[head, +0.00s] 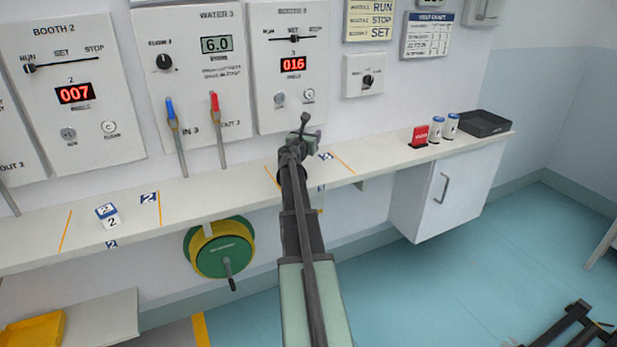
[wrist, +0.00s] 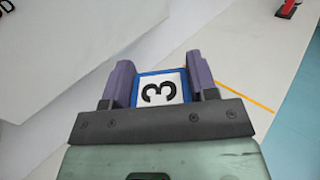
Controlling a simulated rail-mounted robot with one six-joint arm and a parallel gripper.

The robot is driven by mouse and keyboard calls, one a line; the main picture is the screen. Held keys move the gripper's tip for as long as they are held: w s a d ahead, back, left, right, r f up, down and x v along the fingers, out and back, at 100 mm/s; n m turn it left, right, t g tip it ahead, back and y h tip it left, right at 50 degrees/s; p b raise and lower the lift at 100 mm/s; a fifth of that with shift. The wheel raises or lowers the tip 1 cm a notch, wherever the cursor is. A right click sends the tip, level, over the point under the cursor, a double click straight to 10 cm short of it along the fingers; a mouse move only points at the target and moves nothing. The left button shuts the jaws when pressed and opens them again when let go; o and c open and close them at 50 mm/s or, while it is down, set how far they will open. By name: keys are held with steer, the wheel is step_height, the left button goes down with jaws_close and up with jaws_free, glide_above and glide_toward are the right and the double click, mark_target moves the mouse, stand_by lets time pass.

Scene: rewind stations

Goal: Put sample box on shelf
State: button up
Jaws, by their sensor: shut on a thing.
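A blue-edged white sample box (wrist: 160,88) marked 3 sits between the two purple fingers of my gripper (wrist: 160,80), which is shut on it. In the head view my gripper (head: 304,138) is at the long white wall shelf (head: 190,195), near the section between two yellow lines with a blue number tag (head: 326,156). The box is mostly hidden by my gripper and arm there. I cannot tell whether the box touches the shelf. Another sample box (head: 108,215) marked 2 stands on the shelf at the left.
Control panels hang above the shelf, with blue (head: 173,120) and red (head: 216,117) taps. A green reel (head: 222,252) hangs below. The shelf between tag and red block is clear.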

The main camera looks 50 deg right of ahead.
step_height(320, 180, down, 8)
steer(key=b, duration=0.5)
steer(key=shift+b, duration=0.4)
steer(key=shift+r, duration=0.2)
steer(key=shift+f, duration=0.15)
steer(key=o, duration=0.9)
steer(key=shift+o, duration=0.2)
steer(key=shift+r+p, duration=0.3)
steer(key=shift+p, duration=0.1)
steer(key=v, duration=1.2)
steer(key=shift+f, duration=0.15)
